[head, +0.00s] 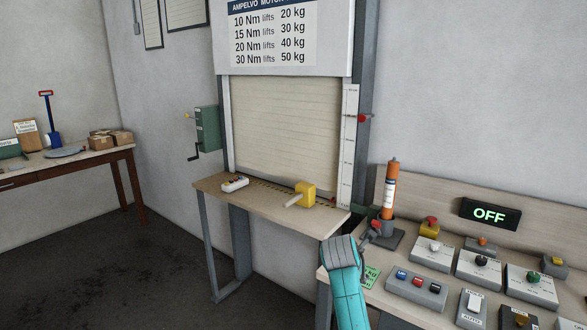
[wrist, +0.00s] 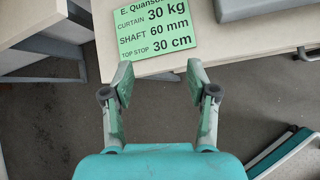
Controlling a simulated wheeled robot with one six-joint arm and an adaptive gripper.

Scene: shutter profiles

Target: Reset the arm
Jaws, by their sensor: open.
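My teal arm (head: 345,285) rises at the front of the head view, beside the left end of the control bench. My gripper (wrist: 159,76) is open and empty in the wrist view, its two fingers apart with bare floor between and below them. A green card (wrist: 155,27) lies on the bench just ahead of the fingertips, reading curtain 30 kg, shaft 60 mm, top stop 30 cm. The card also shows in the head view (head: 371,278), right of my arm. In the head view the fingers are too small to make out clearly.
The control bench (head: 407,301) carries button boxes, an orange cylinder (head: 389,190) and a display (head: 489,214) reading OFF. Floor is clear at left.

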